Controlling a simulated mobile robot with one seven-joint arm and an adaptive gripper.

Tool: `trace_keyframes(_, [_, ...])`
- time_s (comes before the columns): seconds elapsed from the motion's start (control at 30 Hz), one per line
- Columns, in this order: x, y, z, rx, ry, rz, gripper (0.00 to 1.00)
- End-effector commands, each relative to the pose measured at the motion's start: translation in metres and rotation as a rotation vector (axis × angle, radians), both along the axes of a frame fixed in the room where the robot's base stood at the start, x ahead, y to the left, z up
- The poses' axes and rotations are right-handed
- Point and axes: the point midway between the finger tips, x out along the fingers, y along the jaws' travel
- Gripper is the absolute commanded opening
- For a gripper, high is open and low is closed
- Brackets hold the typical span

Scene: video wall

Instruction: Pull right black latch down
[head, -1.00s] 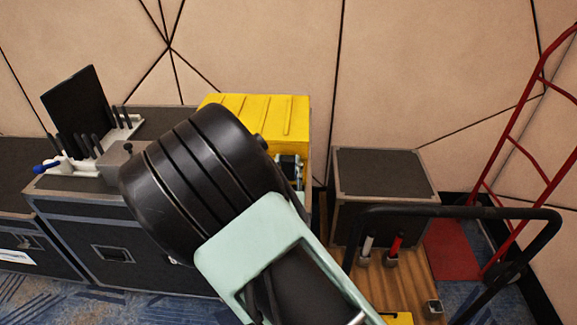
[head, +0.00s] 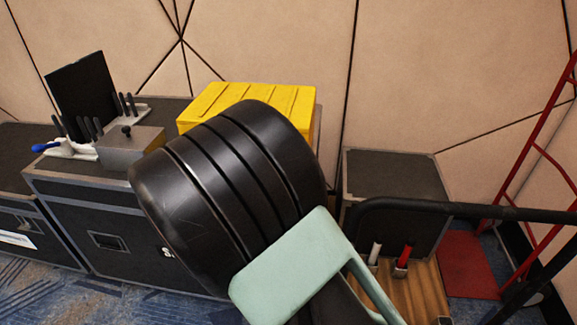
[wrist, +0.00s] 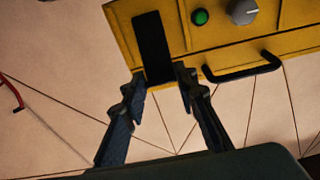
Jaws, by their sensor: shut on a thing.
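The yellow box (head: 246,104) stands on a black case in the head view; my arm hides its front. The wrist view shows the yellow box's face (wrist: 215,58) with a flat black latch (wrist: 152,45) at the left in that picture. My gripper (wrist: 160,80) has one finger on each side of the latch's lower end in the picture and is shut on it. In the head view my gripper is hidden behind my own arm. The wrist picture appears upside down, as the red frame shows at its left.
On the yellow face are a green button (wrist: 201,17), a grey knob (wrist: 242,11) and a black bar handle (wrist: 243,67). A grey box (head: 130,146) stands left on the black case (head: 110,225). At right are a dark case (head: 395,178) and a red hand truck (head: 537,150).

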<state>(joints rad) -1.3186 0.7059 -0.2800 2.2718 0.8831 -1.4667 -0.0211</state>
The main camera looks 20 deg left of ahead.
Motion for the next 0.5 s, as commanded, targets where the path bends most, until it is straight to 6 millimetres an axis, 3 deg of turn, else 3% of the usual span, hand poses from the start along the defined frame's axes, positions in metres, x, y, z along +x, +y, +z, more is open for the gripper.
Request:
trace_keyframes(0.03, [-0.004, -0.002, -0.02, -0.014, 0.025, 0.0, 0.0])
trace_keyframes(0.5, [-0.013, -0.004, -0.05, -0.014, 0.024, 0.0, 0.0])
